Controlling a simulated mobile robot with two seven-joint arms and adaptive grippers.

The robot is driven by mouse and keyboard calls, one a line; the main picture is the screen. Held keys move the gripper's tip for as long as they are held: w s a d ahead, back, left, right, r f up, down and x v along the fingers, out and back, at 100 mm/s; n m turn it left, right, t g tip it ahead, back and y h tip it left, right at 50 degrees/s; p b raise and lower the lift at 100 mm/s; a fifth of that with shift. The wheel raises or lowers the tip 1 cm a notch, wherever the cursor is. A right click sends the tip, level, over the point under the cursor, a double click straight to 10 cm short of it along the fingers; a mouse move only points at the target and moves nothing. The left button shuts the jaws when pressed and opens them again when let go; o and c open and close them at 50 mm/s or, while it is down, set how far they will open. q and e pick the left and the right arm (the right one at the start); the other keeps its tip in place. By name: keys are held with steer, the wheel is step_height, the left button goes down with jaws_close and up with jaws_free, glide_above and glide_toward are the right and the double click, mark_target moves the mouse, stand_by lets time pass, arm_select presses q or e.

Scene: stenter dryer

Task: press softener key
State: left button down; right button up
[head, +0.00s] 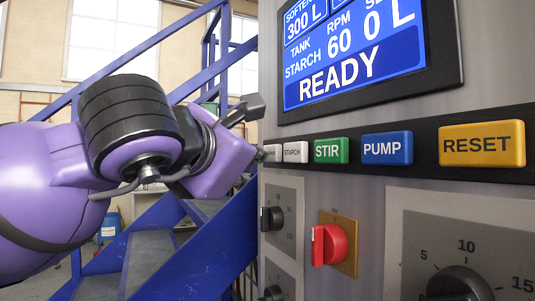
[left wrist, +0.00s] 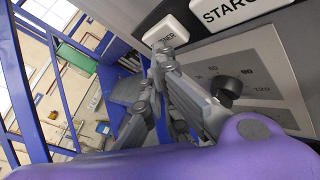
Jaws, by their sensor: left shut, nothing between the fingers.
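The softener key is a small white key at the left end of the key row on the panel (head: 272,153). In the left wrist view the shut fingertips (left wrist: 162,48) lie just below the key's lower edge. I cannot tell whether they touch it. My right gripper is in neither view.
Right of it are the white STARCH key (head: 295,152), green STIR key (head: 331,151), blue PUMP key (head: 387,148) and yellow RESET key (head: 482,144). The screen (head: 355,50) above reads READY. A red switch (head: 328,244) and black knobs sit below. Blue stairs (head: 190,255) stand left.

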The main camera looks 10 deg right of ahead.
arm_select(q)
steer(key=shift+d, duration=0.15)
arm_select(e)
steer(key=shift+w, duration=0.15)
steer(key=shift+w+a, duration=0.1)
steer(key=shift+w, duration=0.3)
arm_select(q)
steer(key=shift+s+a, duration=0.25)
steer(key=shift+a, duration=0.6)
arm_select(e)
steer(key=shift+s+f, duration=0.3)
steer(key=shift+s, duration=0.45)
arm_select(q)
steer(key=a, duration=0.1)
steer(key=s+a+b, duration=0.1)
steer(key=a, duration=0.2)
steer(key=shift+s+a, duration=0.3)
steer(key=shift+a, duration=0.1)
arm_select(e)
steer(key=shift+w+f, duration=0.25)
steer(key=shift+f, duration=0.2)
